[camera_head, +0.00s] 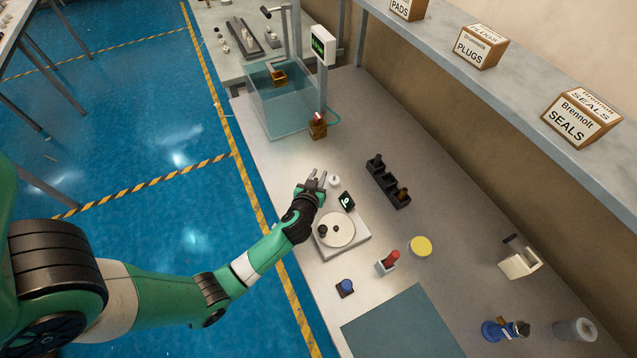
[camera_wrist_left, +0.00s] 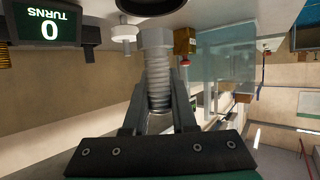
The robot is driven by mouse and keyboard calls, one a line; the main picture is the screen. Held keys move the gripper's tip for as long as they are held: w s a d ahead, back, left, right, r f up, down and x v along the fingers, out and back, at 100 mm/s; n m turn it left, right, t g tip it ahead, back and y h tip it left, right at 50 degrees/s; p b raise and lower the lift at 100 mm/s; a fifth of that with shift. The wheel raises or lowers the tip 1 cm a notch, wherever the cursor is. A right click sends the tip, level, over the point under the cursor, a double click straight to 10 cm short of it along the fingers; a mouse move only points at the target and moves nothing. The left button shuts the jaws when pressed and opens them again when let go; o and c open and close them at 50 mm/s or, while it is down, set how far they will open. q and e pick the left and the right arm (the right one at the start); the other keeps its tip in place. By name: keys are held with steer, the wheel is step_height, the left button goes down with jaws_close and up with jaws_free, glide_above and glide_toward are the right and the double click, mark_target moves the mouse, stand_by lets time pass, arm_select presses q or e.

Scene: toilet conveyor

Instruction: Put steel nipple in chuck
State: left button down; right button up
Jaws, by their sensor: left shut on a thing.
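My left gripper (camera_head: 318,177) is shut on the steel nipple (camera_wrist_left: 159,78), a grey threaded piece with a wider hex-like end pointing away from the fingers. In the head view the nipple is too small to make out clearly. The gripper is above the bench, just beyond a station with a pale round disc (camera_head: 345,229). A small dark round part (camera_head: 323,231) sits on that disc; I cannot tell if it is the chuck. In the left wrist view a dark round part (camera_wrist_left: 140,5) is cut off at the top edge, close to the nipple's far end.
A counter display (camera_wrist_left: 48,23) reads TURNS 0. A white round piece (camera_head: 334,181) is close to the gripper. A black tray (camera_head: 387,181), a red-topped block (camera_head: 388,262), a yellow disc (camera_head: 421,246) and a glass tank (camera_head: 272,110) stand around.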

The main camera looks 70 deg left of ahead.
arm_select(q)
steer(key=shift+w+a+f+b, duration=0.15)
steer(key=shift+f+b, duration=0.45)
steer(key=shift+f, duration=1.2)
steer(key=shift+f, duration=0.15)
steer(key=c, duration=0.7)
jaws_free()
steer(key=shift+r, duration=0.2)
steer(key=p+v, duration=0.1)
steer(key=v, duration=1.1)
steer(key=shift+p, duration=0.35)
